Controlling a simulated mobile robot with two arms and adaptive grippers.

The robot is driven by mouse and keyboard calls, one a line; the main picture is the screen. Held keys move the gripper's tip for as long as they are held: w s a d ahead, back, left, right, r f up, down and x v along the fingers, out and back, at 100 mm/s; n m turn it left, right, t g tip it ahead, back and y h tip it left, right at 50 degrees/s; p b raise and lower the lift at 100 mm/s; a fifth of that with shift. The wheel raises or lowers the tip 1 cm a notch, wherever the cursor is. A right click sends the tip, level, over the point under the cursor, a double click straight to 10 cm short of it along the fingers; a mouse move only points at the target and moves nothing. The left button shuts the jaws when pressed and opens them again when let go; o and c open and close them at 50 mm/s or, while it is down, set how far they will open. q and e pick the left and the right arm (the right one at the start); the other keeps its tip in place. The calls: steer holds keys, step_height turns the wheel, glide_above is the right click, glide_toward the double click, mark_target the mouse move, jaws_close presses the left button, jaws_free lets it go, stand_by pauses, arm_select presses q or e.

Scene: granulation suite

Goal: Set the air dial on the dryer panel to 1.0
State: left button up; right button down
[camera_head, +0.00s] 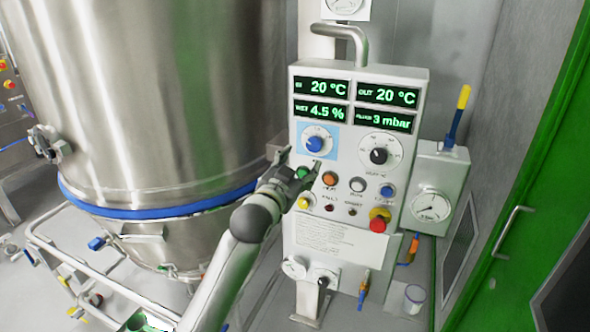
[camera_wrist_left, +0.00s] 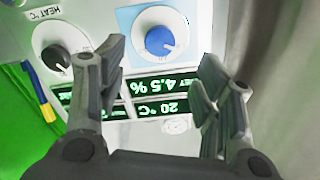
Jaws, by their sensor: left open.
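The dryer panel (camera_head: 345,158) is a pale upright box with displays, dials and buttons. The air dial seems to be the blue knob (camera_head: 315,144) on a light blue square at its upper left; its scale is too small to read. The blue knob (camera_wrist_left: 160,40) also shows in the left wrist view, which is upside down. My left gripper (camera_head: 300,165) is open and empty, just below the blue knob and in front of the green button. In the left wrist view, its spread fingers (camera_wrist_left: 162,72) frame the space before the knob, apart from it. My right gripper is not in view.
A black dial (camera_head: 379,156), labelled HEAT °C in the wrist view, sits right of the blue knob. Coloured buttons and a red emergency stop (camera_head: 378,225) lie below. Green displays (camera_head: 356,104) are above. A large steel vessel (camera_head: 150,90) stands close on the left.

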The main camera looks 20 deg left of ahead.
arm_select(q)
steer(key=shift+s, duration=1.05)
steer(key=s+f+n+g+b, duration=0.1)
steer(key=s+f+g+b, duration=0.15)
steer(key=f, duration=1.85)
steer(key=s+f+g+b, duration=0.2)
steer(key=s+f+g, duration=0.15)
steer(key=f, duration=1.75)
steer(key=s+f+g+b, duration=0.1)
steer(key=s+f+g, duration=0.1)
steer(key=s+f, duration=0.75)
steer(key=s+f+g+b, duration=0.1)
steer(key=s+f+g, duration=0.35)
steer(key=f, duration=0.75)
steer(key=s+f+g+b, duration=0.1)
steer(key=s+f, duration=0.5)
steer(key=s, duration=0.6)
steer(key=s+f+g+b, duration=0.1)
steer(key=s+f+g, duration=0.1)
steer(key=s+f, duration=0.5)
steer(key=s+f+n+g+b, duration=0.1)
steer(key=s+f, duration=0.5)
steer(key=s, duration=1.3)
steer(key=shift+s+a+f+y+b, duration=0.2)
steer(key=shift+f+y+b, duration=0.1)
steer(key=shift+f+b, duration=0.15)
